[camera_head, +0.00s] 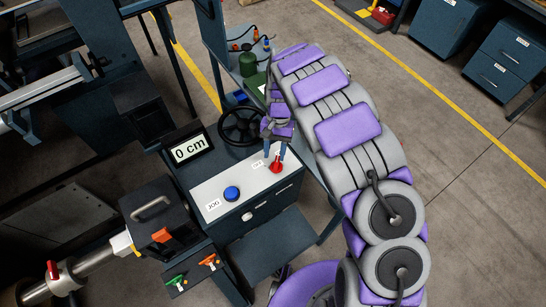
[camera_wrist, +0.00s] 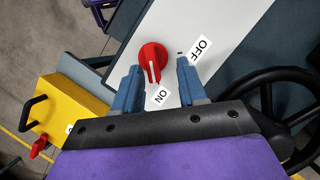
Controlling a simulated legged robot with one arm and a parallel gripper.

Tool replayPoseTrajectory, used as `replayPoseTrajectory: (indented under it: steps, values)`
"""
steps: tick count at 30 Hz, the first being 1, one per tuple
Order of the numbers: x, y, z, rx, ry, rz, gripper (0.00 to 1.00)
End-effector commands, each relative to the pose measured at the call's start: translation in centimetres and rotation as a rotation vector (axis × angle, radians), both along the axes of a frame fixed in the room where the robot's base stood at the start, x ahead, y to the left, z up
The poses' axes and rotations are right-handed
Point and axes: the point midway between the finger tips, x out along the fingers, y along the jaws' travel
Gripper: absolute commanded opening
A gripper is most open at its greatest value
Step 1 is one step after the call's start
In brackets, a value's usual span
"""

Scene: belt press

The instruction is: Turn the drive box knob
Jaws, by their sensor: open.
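The red drive box knob (camera_head: 277,166) stands on the white top panel of the box, near its right end. In the head view my gripper (camera_head: 275,148) is right at the knob.
A black handwheel (camera_head: 241,126) stands close behind the knob. A blue JOG button (camera_head: 232,194) is on the same white panel (camera_head: 214,186). A yellow box (camera_wrist: 68,108) shows in the wrist view.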

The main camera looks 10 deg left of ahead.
Motion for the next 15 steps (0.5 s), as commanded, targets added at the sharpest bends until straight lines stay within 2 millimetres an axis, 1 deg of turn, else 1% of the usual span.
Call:
replayPoseTrajectory:
  steps: [1,6,10,15]
  values:
    - [-0.3,-0.3,-0.7,0.0,0.003,-0.003,0.41]
    - [-0.8,-0.3,-2.1,0.001,0.0,-0.003,0.41]
    - [-1.0,0.2,-2.6,-0.003,0.0,-0.002,0.41]
    - [-1.0,0.5,-2.7,-0.005,-0.001,-0.002,0.41]
